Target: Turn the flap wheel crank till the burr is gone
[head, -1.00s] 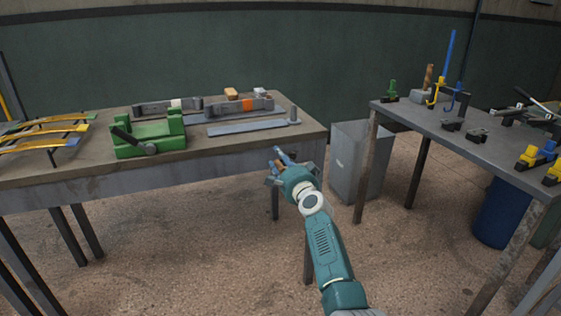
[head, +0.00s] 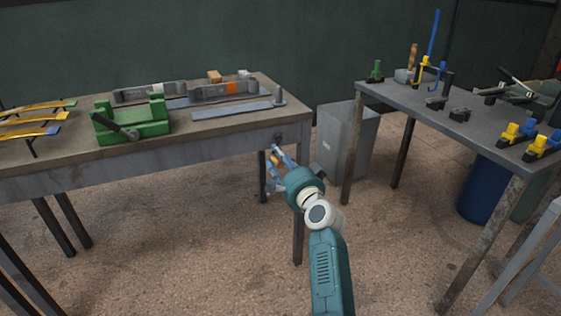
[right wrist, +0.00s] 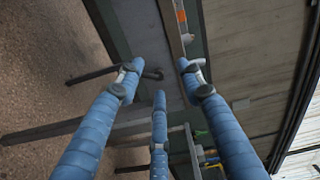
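A green fixture (head: 130,121) with a dark lever, perhaps a crank (head: 119,127), stands on the left bench. A dark knob-like part (head: 278,138) sits on that bench's front edge near its right end. A dark bent part shows near the fingers in the right wrist view (right wrist: 153,73); I cannot tell whether it is the flap wheel crank. My right gripper (head: 279,160) is in front of the bench's right end, below the top. Its blue fingers (right wrist: 155,85) are spread with nothing between them. I cannot make out a burr. My left gripper is out of view.
On the left bench (head: 185,160) lie grey bars, one with an orange mark (head: 236,87), and yellow leaf springs (head: 30,118). A grey bin (head: 346,140) stands between it and the right bench (head: 425,108). A blue drum (head: 484,190) is under the right bench.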

